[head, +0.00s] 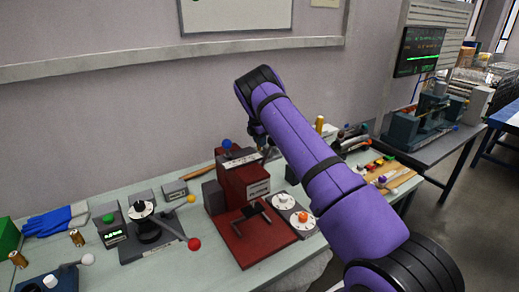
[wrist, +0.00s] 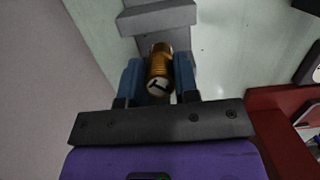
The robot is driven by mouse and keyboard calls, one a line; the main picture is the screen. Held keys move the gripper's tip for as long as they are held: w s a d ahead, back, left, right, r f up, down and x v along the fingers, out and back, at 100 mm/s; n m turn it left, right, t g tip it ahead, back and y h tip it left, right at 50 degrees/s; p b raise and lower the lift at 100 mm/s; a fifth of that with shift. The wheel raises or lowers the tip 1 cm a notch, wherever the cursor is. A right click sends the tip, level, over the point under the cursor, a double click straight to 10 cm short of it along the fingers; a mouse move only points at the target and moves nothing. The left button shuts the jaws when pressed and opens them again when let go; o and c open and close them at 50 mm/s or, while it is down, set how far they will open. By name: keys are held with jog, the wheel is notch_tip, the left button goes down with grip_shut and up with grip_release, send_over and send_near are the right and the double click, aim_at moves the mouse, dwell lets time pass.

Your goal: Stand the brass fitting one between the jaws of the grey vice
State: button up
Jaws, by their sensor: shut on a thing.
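My gripper (wrist: 158,76) has its two blue fingers shut on a brass fitting (wrist: 160,62), whose pale end marked 1 faces the wrist camera. Grey blocks, apparently the grey vice (wrist: 158,18), show just beyond the fitting at the top of the wrist view. The fitting overlaps the grey in the picture; I cannot tell whether it touches it or is between the jaws. In the head view my purple arm reaches over the bench, and the gripper and held fitting are largely hidden. I cannot surely pick out the vice there.
A red press (head: 238,190) stands close by the arm; its red edge also shows at right in the wrist view (wrist: 262,105). A red-knobbed lever (head: 194,244) and dials (head: 284,201) crowd the bench (head: 210,265).

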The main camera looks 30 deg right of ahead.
aim_at(260, 150)
jog(key=shift+f, duration=1.85)
jog(key=shift+f, duration=0.1)
jog(key=o, duration=1)
